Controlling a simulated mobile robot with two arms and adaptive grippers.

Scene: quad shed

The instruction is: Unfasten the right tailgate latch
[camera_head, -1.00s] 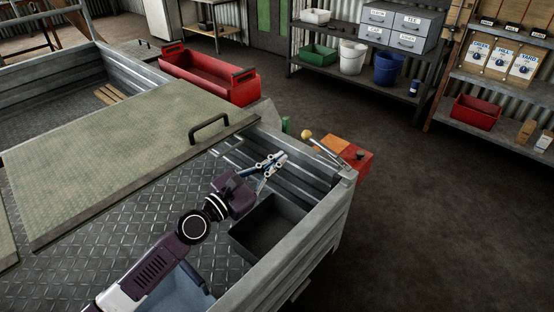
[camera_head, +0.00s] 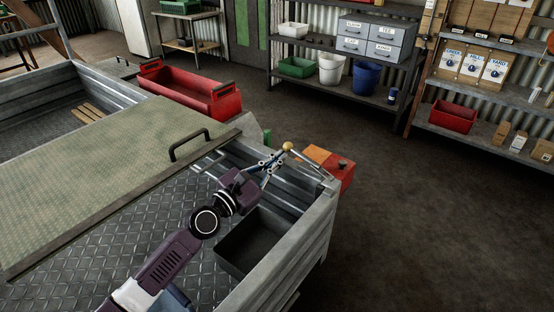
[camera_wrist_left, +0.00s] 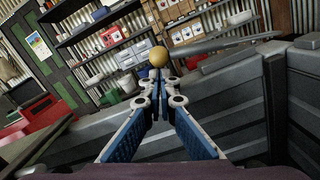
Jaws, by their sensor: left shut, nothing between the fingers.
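The latch lever (camera_head: 307,158) is a metal rod with a yellow ball knob (camera_head: 288,146) at its end, on the corner of the metal-sided bed. In the left wrist view the knob (camera_wrist_left: 158,56) is just beyond my fingertips, and the rod (camera_wrist_left: 225,43) runs off to the right. My left gripper (camera_head: 277,158) is shut and empty, its tips close to the knob. In the left wrist view the gripper (camera_wrist_left: 159,78) points at the knob; I cannot tell whether it touches. My right gripper is not in view.
The bed wall (camera_head: 300,235) runs along the right. A dark open bin (camera_head: 232,262) stands inside, below my left arm. A lid with a black handle (camera_head: 190,143) lies to the left. A red and orange box (camera_head: 335,168) is behind the lever. The floor to the right is clear.

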